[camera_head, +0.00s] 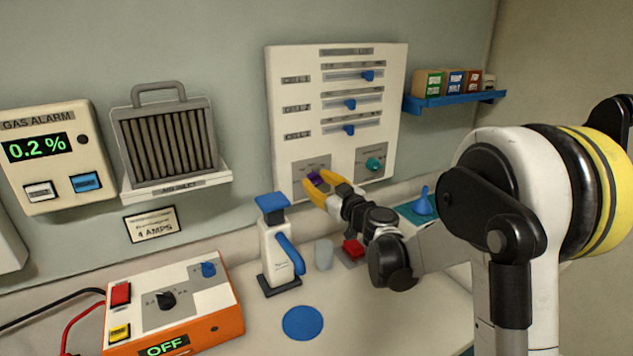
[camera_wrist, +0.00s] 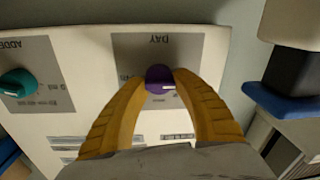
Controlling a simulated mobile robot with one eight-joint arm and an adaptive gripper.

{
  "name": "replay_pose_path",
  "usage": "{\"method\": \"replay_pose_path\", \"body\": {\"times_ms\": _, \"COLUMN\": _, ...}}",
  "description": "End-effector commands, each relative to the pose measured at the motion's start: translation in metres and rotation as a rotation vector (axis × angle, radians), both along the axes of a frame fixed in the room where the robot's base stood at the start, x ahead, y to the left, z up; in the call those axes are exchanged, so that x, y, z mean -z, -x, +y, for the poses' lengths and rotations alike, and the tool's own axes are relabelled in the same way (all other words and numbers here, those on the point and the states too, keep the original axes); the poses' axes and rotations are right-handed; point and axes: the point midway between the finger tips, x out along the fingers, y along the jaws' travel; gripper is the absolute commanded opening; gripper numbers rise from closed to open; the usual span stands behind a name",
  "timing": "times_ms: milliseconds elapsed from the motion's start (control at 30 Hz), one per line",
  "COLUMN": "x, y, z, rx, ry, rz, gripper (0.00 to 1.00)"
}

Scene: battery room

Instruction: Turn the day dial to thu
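The day dial (camera_wrist: 158,77) is a purple knob on a grey plate marked DAY, which appears upside down in the wrist view. In the head view the purple dial (camera_head: 316,180) sits at the lower left of the white wall panel (camera_head: 290,60). My gripper (camera_wrist: 160,82) has its two yellow fingers on either side of the knob, with the tips close against it. It also shows in the head view (camera_head: 318,186) at the panel. A pale pointer mark shows on the knob. The day labels around it are too small or hidden to read.
A teal dial (camera_wrist: 18,83) sits beside the day dial on the same panel, and blue sliders (camera_head: 350,104) are above. Below stand a white and blue dispenser (camera_head: 275,245), a grey cup (camera_head: 323,254) and a red button (camera_head: 353,248). A blue shelf (camera_head: 455,98) holds small boxes at right.

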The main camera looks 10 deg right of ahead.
Motion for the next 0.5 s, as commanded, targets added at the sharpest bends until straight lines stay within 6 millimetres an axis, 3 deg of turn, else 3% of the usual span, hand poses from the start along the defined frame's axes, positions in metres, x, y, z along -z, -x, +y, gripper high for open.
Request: {"method": "replay_pose_path", "body": {"times_ms": 500, "x": 0.0002, "y": -0.0002, "z": -0.0010, "rx": 0.001, "ry": -0.085, "rz": 0.027, "gripper": 0.02}}
